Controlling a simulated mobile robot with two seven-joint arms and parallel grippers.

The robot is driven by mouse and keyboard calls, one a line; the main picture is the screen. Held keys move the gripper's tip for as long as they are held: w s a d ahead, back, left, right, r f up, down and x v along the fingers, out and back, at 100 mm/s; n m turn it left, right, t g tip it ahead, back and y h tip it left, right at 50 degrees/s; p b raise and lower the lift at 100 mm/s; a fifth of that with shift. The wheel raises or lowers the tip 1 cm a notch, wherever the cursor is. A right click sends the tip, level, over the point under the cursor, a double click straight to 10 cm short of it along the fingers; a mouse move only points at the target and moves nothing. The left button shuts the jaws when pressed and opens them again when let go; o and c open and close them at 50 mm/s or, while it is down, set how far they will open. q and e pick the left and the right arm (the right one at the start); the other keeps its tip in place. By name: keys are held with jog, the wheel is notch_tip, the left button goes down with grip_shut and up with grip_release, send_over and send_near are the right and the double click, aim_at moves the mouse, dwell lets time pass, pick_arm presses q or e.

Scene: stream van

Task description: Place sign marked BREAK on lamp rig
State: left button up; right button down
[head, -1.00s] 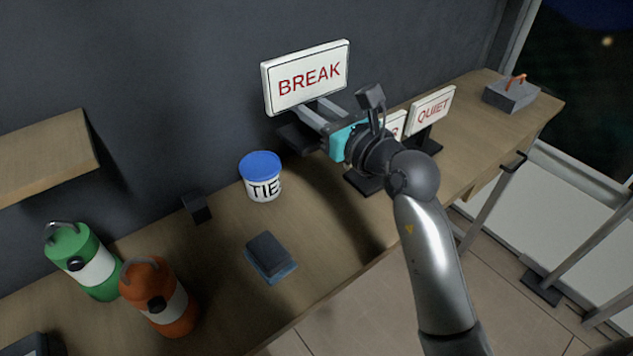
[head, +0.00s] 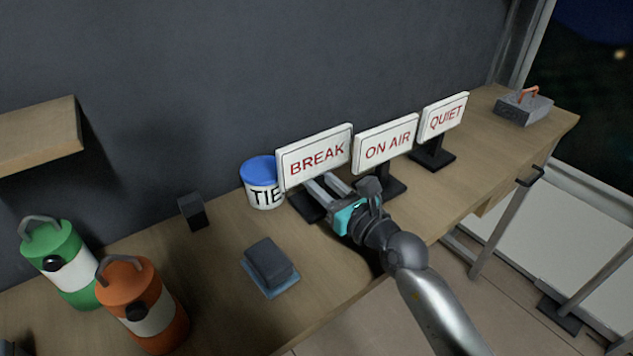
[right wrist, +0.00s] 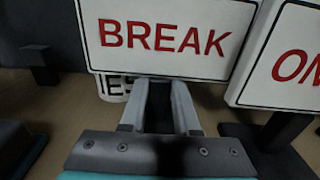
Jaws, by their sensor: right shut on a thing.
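The BREAK sign (head: 317,157) is a white plate with red letters and a dark base below it. It stands upright at the left end of a row of signs at the back of the bench, partly in front of a TIE tub. My right gripper (head: 318,188) is shut on the sign's stem, just under the plate. The plate also fills the upper middle of the right wrist view (right wrist: 165,38). I cannot tell whether its base touches the bench. I cannot make out a lamp rig. My left gripper is not in view.
ON AIR (head: 386,148) and QUIET (head: 444,117) signs stand to the right on the wooden bench (head: 225,260). The white TIE tub (head: 263,190) has a blue lid. A dark block (head: 268,259), green jug (head: 65,265) and orange jug (head: 140,310) are left. A grey weight (head: 523,108) sits far right.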

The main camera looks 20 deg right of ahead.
jog(key=shift+r, duration=0.1)
jog(key=c, duration=0.6)
grip_release()
jog(key=shift+c, duration=0.2)
jog(key=v, duration=1)
jog(key=shift+v, duration=1)
